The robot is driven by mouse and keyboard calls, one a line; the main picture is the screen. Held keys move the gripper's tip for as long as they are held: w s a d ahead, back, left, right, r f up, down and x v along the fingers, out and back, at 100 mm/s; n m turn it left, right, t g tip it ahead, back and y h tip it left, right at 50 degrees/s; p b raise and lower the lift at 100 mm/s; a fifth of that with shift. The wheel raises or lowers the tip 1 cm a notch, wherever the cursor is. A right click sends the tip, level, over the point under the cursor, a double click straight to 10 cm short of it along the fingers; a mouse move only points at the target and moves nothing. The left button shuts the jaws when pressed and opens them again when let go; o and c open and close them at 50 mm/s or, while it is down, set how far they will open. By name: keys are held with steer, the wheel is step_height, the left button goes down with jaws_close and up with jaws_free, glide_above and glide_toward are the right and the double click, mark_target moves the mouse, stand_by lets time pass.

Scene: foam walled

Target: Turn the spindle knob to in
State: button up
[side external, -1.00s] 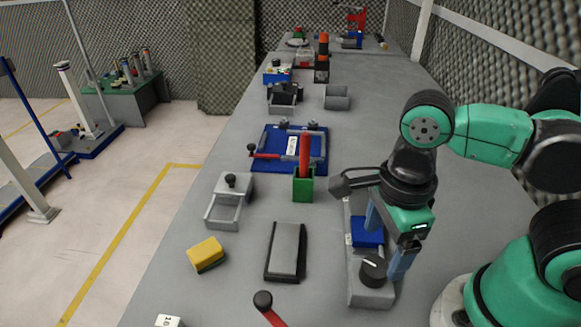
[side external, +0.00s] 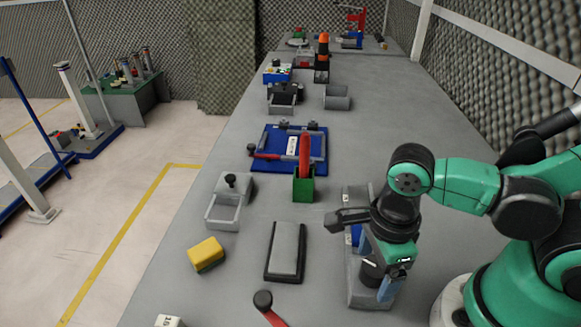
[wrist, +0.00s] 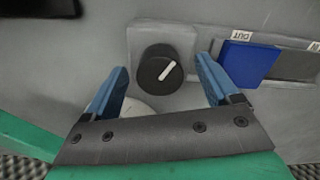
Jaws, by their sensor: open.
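The spindle knob (wrist: 158,72) is round and black with a white pointer line, which slants to the upper right in the wrist view. It sits at the end of a grey fixture (side external: 366,300) and is partly hidden by my fingers in the side view. My gripper (wrist: 162,65) is open, its blue fingers on either side of the knob with gaps on both sides. In the side view my gripper (side external: 376,274) is low over the fixture's near end. A blue block (wrist: 246,64) sits in a slot beside the knob, near an upside-down OUT label (wrist: 241,34). An IN label is cut off at the right edge.
Left of the fixture lies a grey-topped black pad (side external: 286,250). A red lever with a black ball (side external: 263,300) is at the front.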

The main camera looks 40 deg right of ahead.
jaws_close()
